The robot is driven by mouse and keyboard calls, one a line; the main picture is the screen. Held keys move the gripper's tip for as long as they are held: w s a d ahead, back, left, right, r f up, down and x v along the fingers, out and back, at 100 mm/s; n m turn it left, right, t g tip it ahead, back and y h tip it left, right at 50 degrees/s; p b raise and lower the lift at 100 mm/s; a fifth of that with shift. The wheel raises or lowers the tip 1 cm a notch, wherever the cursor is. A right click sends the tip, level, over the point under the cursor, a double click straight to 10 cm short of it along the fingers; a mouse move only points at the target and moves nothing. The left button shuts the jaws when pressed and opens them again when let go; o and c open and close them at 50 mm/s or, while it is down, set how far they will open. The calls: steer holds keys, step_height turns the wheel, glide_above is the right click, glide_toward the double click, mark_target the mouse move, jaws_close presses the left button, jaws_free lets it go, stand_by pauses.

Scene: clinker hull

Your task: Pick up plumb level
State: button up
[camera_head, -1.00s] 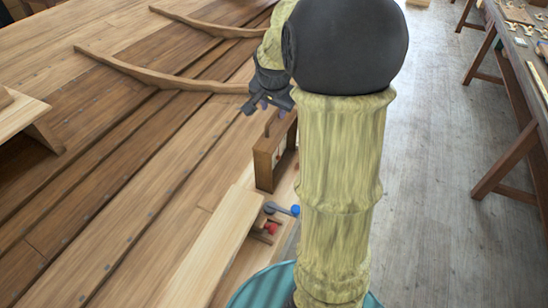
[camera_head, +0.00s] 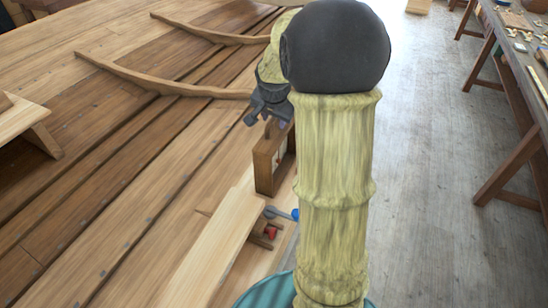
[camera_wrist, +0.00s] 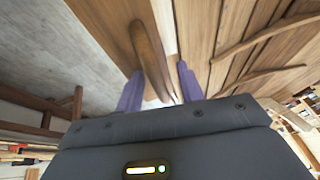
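The plumb level (camera_head: 264,164) looks like an upright wooden frame with an opening. It stands at the edge of the planked hull in the head view, partly hidden behind my arm. My gripper (camera_head: 267,120) is just above its top. In the wrist view, a narrow wooden piece (camera_wrist: 149,52), apparently the level's top, lies between the two spread purple fingers of my gripper (camera_wrist: 158,70). The gripper is open. I cannot tell whether either finger touches the wood.
A pale plank (camera_head: 215,250) lies left of a blue-ended tool (camera_head: 283,214) and a red item (camera_head: 271,232). Curved ribs (camera_head: 160,82) cross the hull. A workbench (camera_head: 520,60) stands at right, with clear floor (camera_head: 425,150) between.

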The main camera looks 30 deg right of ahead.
steer(key=shift+s, duration=0.15)
steer(key=shift+c, duration=0.2)
jaws_close()
stand_by(1.2)
